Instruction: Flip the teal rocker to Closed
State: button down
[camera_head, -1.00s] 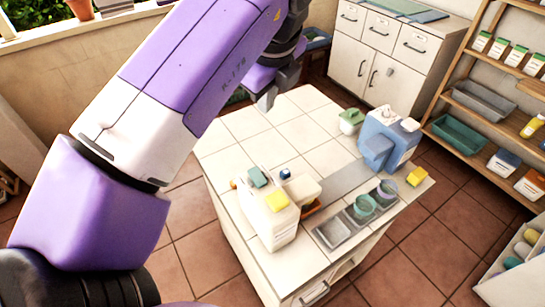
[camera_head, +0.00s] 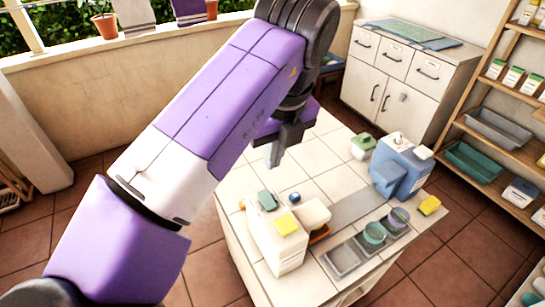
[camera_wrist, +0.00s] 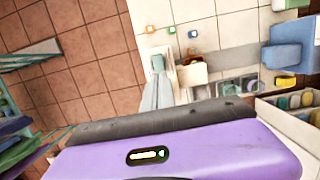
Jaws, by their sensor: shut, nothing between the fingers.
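A teal piece (camera_head: 267,200) sits on top of a white box (camera_head: 276,247) at the counter's near left; it appears to be the rocker. Its tilt is too small to read. Teal also shows in the wrist view (camera_wrist: 158,62), above pale grey shapes that may be my fingers. My gripper (camera_head: 273,160) is shut and empty, pointing down. In the head view it appears above and behind the white box, apart from the teal piece.
A yellow block (camera_head: 287,224) lies on the white box, with a small blue cube (camera_head: 295,197) behind it. A grey tray (camera_head: 342,260) with teal and purple cups stands to the right. A blue dispenser (camera_head: 402,165) stands further back. The tiled counter (camera_head: 330,165) between is mostly clear.

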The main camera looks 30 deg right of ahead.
aim_at(270, 198)
jog(key=p+x, duration=0.1)
jog(key=x, duration=1)
jog(key=shift+f, duration=0.2)
jog(key=shift+w+f, duration=0.15)
jog(key=shift+f, duration=0.1)
jog(key=shift+s, duration=0.85)
jog(key=shift+r, duration=0.15)
